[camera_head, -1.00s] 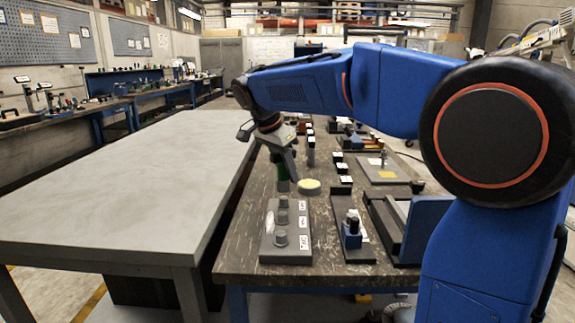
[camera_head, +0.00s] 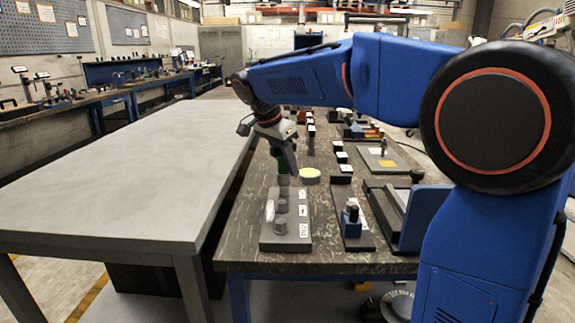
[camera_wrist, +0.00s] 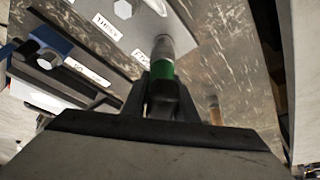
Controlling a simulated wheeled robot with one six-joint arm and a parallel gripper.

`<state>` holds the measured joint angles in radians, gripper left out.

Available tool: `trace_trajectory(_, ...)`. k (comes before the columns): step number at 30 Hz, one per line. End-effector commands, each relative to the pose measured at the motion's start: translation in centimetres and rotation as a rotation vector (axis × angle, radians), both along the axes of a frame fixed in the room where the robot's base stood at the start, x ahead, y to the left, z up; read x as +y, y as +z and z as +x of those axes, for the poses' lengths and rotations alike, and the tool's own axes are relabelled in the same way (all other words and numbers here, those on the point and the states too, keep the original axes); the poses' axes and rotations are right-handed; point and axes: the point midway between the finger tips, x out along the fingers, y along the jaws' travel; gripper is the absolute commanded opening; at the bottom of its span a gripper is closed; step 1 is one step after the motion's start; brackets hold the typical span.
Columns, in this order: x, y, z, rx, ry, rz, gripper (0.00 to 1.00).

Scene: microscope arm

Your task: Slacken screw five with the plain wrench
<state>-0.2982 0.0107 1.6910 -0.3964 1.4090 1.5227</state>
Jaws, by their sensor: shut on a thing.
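My gripper (camera_head: 287,165) is shut on a tool with a green band and a silver socket-like end, the wrench (camera_wrist: 161,71). The tool points down at the far end of a grey block (camera_head: 288,243) that carries a row of grey screws (camera_head: 280,224) with white labels. In the wrist view the silver end (camera_wrist: 163,46) overlaps the block's end beside a label; the screw under it is hidden, and I cannot tell whether they touch. Another hex screw (camera_wrist: 124,8) shows beside the label that seems to read "THREE". I cannot make out a "five" label.
A pale yellow disc (camera_head: 310,176) stands just right of the tool. A blue clamp-like piece on a dark base (camera_head: 351,225) is right of the block. Several small labelled black blocks (camera_head: 341,158) line the bench behind. The grey table (camera_head: 120,190) on the left is clear.

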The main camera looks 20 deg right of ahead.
Motion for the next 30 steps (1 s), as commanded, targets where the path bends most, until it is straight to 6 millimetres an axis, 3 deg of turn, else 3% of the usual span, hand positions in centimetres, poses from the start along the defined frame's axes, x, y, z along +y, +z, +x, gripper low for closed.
trace_trajectory(30,0.0,-1.1,0.0,0.0,0.0,0.0,0.0)
